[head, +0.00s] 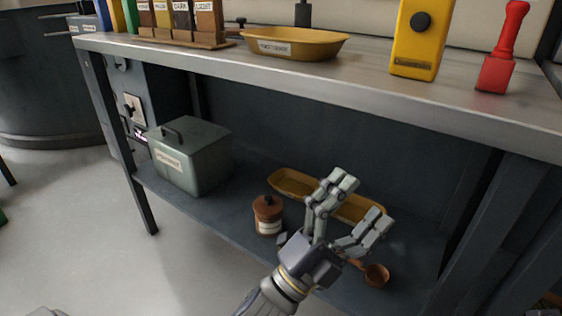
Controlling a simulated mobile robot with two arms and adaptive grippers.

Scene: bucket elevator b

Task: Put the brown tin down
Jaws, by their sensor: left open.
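The brown tin (268,215), with a dark knob on its lid and a pale label, stands upright on the lower shelf (225,213) of the workbench. My left gripper (354,207) is open, its fingers spread, over the shelf just right of the tin. I see a gap between the fingers and the tin, and nothing held between them. My right gripper is not in view.
A yellow tray (290,183) lies behind my left gripper, partly hidden by it. A small copper-brown scoop or cup (376,275) lies right of my wrist. A grey-green lidded box (190,158) stands at left. The benchtop (450,95) overhangs the shelf.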

